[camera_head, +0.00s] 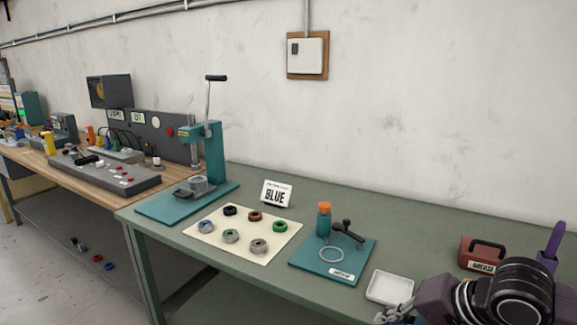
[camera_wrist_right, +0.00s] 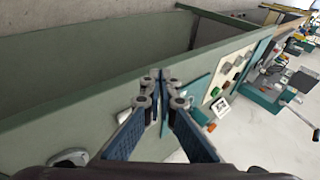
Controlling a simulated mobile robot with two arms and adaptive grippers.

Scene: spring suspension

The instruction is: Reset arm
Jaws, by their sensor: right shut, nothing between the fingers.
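My right arm (camera_head: 500,300) comes in at the lower right corner of the head view, over the right end of the green bench (camera_head: 240,258). My right gripper (camera_head: 390,316) is partly cut off by the bottom edge, just in front of a white tray (camera_head: 390,287). In the right wrist view its two blue-padded fingers (camera_wrist_right: 160,82) meet at the tips, shut and empty, with the bench behind them. My left arm and gripper are not in view.
A teal press (camera_head: 213,150) with a raised lever stands at the bench's left end. A red-brown box (camera_head: 481,254) sits near the arm.

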